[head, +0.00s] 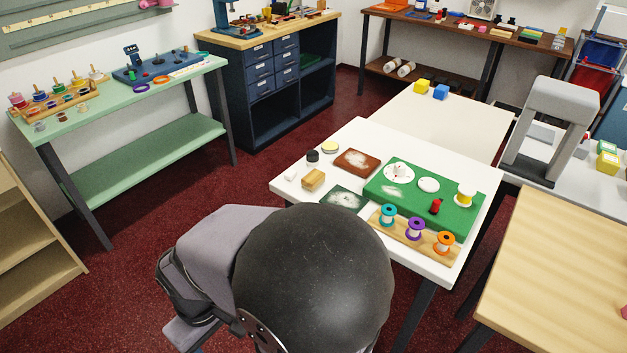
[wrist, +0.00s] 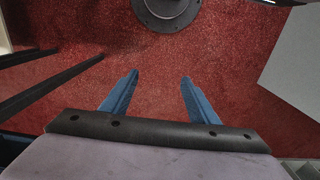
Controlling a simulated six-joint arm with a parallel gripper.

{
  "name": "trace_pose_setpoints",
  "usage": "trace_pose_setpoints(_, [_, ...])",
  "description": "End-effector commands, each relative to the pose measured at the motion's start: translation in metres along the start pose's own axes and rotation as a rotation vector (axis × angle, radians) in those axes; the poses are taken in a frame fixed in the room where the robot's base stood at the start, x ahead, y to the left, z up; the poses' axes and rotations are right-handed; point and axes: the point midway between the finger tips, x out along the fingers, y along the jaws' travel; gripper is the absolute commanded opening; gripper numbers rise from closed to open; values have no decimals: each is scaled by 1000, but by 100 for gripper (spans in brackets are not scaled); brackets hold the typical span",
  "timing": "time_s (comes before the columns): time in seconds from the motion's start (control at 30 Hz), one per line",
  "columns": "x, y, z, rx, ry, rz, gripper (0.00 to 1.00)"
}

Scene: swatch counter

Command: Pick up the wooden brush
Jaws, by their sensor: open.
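The wooden brush appears to be the small tan wooden block (head: 314,180) lying on the left part of the white table in the head view. Its bristles are too small to make out. My gripper (wrist: 158,78) shows in the wrist view with its two blue fingers wide apart and nothing between them. It is over the red floor, away from the brush. The brush is not seen in the wrist view. My gripper's fingers do not show in the head view, where my dark arm fills the bottom middle.
Near the brush are a black round piece (head: 312,156), a white lump (head: 290,174), a brown pad (head: 356,160) and a dark green pad (head: 344,200). To the right are a green board (head: 460,189) and a wooden rack (head: 393,226) with several spools.

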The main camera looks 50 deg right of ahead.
Motion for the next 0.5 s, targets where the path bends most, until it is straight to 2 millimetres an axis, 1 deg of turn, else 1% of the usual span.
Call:
trace_pose_setpoints(0.1, [-10, 10, 0, 43, -2, 0, 55])
trace_pose_setpoints(0.17, [-13, 18, 4, 83, -21, -1, 55])
trace_pose_setpoints(0.27, [-17, 36, 18, 177, -90, -8, 55])
trace_pose_setpoints(0.33, [-17, 50, 34, 262, -162, -22, 55])
trace_pose_setpoints(0.37, [-18, 57, 37, 299, -185, -29, 55])
trace_pose_setpoints(0.47, [-22, 86, 30, 417, -224, -47, 55])
trace_pose_setpoints(0.5, [-24, 101, 24, 457, -228, -49, 55])
